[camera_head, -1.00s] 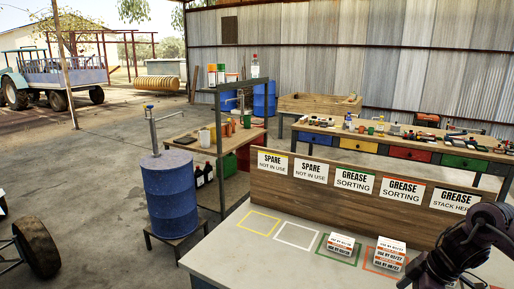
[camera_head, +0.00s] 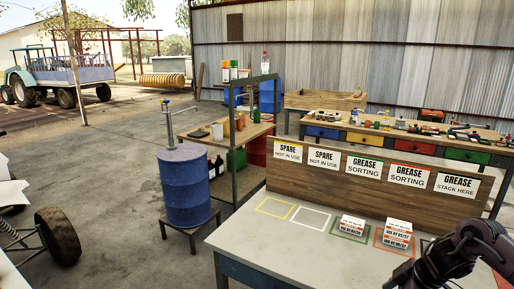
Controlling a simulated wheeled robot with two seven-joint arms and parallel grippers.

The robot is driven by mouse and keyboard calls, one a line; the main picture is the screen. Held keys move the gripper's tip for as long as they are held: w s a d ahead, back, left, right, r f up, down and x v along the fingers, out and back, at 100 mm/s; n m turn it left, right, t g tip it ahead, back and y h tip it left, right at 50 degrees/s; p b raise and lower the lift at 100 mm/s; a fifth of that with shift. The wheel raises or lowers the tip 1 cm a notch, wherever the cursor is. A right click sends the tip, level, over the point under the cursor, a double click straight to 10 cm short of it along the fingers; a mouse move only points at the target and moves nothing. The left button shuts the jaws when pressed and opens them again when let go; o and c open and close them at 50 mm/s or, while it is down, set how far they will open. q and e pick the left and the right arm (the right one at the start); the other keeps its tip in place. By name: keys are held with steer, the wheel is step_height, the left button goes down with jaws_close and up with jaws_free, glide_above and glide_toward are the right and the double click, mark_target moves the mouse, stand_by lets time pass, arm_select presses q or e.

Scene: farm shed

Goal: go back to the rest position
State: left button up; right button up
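My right gripper (camera_head: 430,272) is at the lower right, low over the white-topped table (camera_head: 262,240). Its dark arm comes in from the right edge, and its fingers are too dark and cut off to read. My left gripper is out of view. White boxes with orange labels (camera_head: 352,224) lie in the green-outlined square. A stack of the same boxes (camera_head: 398,234) stands in the orange-red square to its right, apart from my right arm. The yellow and white squares are empty. The area right of the stack is partly hidden by my arm.
A wooden sign board (camera_head: 335,175) with label cards stands along the table's back edge. A blue drum (camera_head: 188,185) on a stand is left of the table. A shelf rack and a workbench with coloured drawers (camera_head: 410,146) stand behind. Open concrete floor lies at left.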

steer(key=w+a+f+m+t+y, duration=0.15)
steer(key=a+f, duration=0.25)
steer(key=f, duration=0.5)
steer(key=w+a+f+m+t, duration=0.1)
steer(key=w+a+f, duration=0.15)
steer(key=f, duration=0.65)
steer(key=s+a+f+m+h, duration=0.1)
steer(key=s+f+m, duration=0.1)
steer(key=s+f, duration=0.5)
steer(key=s+a+f+m+h, duration=0.1)
steer(key=s+f, duration=0.2)
steer(key=f, duration=0.7)
steer(key=s+a+f+m+g+h, duration=0.1)
steer(key=s+f, duration=0.5)
steer(key=s, duration=0.6)
steer(key=s+a+f+m+g+h, duration=0.1)
steer(key=s+f, duration=0.5)
steer(key=s, duration=0.7)
steer(key=s+a+f+m+g+h, duration=0.1)
steer(key=s+f, duration=0.5)
steer(key=s, duration=0.6)
steer(key=shift+s+m+g+h, duration=0.15)
steer(key=shift+m+g+h, duration=0.3)
steer(key=shift+g+h, duration=0.15)
